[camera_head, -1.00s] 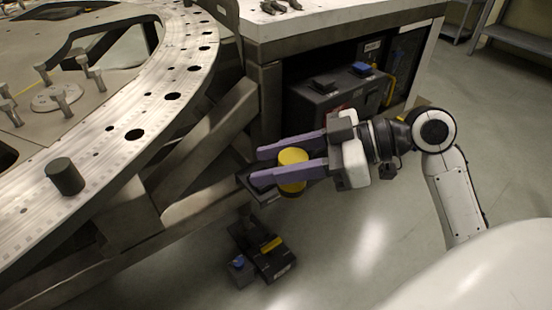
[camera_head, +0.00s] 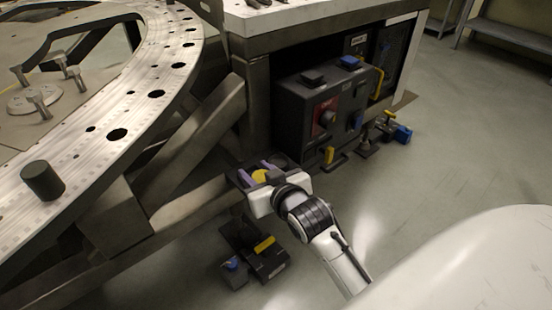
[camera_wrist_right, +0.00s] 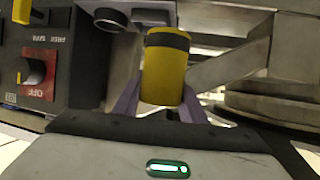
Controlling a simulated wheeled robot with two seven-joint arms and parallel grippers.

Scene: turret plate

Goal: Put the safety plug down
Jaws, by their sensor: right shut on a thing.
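The safety plug looks like a yellow cylinder with a black band near its top. In the right wrist view the plug (camera_wrist_right: 165,75) stands roughly upright between the two purple fingers of my right gripper (camera_wrist_right: 158,102), which is shut on it. In the head view the plug (camera_head: 261,177) is partly hidden by my right gripper (camera_head: 264,172), which is at a dark holder (camera_head: 240,178) by the metal frame. I cannot tell whether the plug touches the holder. My left gripper is not in view.
A dark control box (camera_head: 298,117) with a red OFF panel (camera_head: 325,117) and a knob stands under the bench, behind the gripper. A dark cylinder (camera_head: 42,180) stands on the perforated ring plate (camera_head: 90,150). Dark devices (camera_head: 268,262) lie on the floor below. Open floor is at right.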

